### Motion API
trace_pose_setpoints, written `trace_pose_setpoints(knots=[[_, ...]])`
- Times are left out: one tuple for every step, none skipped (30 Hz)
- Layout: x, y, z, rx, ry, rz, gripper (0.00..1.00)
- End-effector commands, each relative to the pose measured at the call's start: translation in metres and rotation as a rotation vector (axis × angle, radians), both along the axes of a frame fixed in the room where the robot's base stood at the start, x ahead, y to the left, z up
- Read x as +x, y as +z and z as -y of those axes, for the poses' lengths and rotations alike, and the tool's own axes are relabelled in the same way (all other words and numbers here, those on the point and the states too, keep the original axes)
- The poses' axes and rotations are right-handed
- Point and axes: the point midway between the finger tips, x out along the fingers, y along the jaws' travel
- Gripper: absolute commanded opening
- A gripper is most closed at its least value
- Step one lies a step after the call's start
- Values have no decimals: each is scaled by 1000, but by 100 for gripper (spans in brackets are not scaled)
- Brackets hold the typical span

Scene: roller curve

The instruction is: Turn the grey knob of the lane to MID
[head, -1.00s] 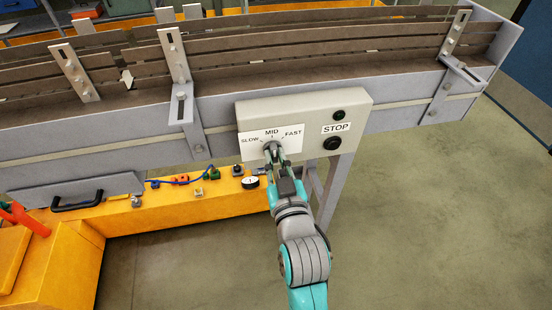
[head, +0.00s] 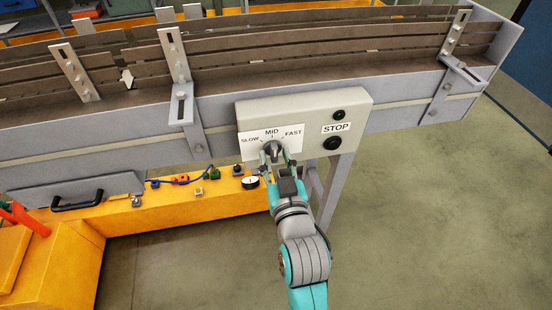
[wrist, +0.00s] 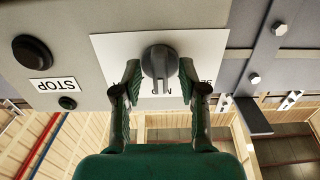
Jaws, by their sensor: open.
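The grey knob (head: 273,148) sits on a white dial label (head: 255,147) marked SLOW, MID and FAST, on the front of a pale control box (head: 303,107). In the wrist view the knob (wrist: 160,62) shows upside down, its raised ridge upright in the picture and lined up with the partly hidden MID lettering. My gripper (head: 276,157) is open just in front of the knob. In the wrist view its two fingers (wrist: 159,72) stand on either side of the knob with a gap at each side, and the knob is free of them.
A black button (head: 332,143) under the STOP label and a smaller dark button (head: 338,115) are right of the dial. The roller lane (head: 330,48) runs behind the box. A yellow beam (head: 165,210) with small fittings lies below left. The floor at right is clear.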

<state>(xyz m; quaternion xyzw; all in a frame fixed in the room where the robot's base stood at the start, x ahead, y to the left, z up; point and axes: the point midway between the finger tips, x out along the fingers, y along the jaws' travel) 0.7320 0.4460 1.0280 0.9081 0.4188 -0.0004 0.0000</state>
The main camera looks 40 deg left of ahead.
Motion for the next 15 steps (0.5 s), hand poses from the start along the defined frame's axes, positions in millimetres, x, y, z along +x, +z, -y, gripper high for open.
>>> trace_pose_setpoints(knots=[[-1,0,1,0,0,0,42],[-1,0,1,0,0,0,42],[-2,0,3,0,0,0,42],[-4,0,5,0,0,0,42],[-5,-1,7,0,0,0,42],[-8,0,10,0,0,0,42],[-11,0,14,0,0,0,42],[-15,-1,17,-1,0,-1,42],[-19,0,23,0,0,0,42],[-23,-1,27,-1,0,-1,42],[-26,-1,31,-1,-1,-1,42],[-31,-1,38,-1,-1,-1,42],[-35,-1,42,-2,-1,-1,42],[-39,-1,47,-1,-1,-1,42],[-44,-1,52,-2,-1,-2,42]])
